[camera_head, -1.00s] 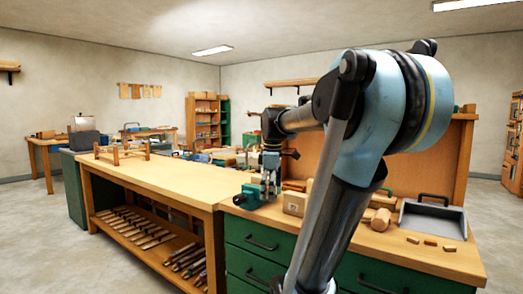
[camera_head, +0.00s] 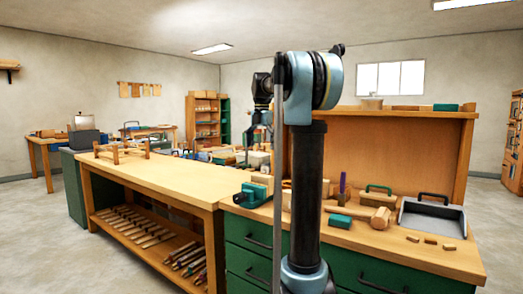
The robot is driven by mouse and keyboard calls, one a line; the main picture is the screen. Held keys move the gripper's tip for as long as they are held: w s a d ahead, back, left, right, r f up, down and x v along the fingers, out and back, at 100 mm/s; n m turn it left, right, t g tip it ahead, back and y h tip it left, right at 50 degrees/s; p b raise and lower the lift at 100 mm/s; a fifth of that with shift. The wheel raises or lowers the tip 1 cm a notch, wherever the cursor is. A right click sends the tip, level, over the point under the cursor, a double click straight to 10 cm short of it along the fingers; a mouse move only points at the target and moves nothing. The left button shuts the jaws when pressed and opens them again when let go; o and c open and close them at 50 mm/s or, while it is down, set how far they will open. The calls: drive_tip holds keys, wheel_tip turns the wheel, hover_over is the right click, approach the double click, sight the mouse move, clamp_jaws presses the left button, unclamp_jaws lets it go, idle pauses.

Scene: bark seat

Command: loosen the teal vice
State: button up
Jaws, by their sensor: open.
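The teal vice (camera_head: 253,195) is fixed at the front left corner of the green-drawered bench, beside the long wooden workbench. It is small in view, and I cannot make out how far its jaws are apart or how its handle stands. My gripper (camera_head: 247,150) hangs pointing down from my raised arm, above and apart from the vice. It is open, with nothing visible between its fingers.
On the bench (camera_head: 400,258) to the right lie a wooden mallet (camera_head: 368,216), a teal block (camera_head: 340,221), a grey dustpan (camera_head: 432,216) and small wood pieces (camera_head: 430,240). A tall wooden back panel (camera_head: 410,150) stands behind. The long workbench's top (camera_head: 170,180) is largely clear.

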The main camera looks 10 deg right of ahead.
sight(262, 184)
wheel_tip(262, 184, down, 17)
drive_tip(key=shift+w+f, duration=0.15)
idle(0.7)
drive_tip(key=c, duration=1.1)
drive_tip(key=shift+s+a, duration=0.2)
drive_tip(key=shift+s, duration=0.05)
drive_tip(key=o, duration=1.1)
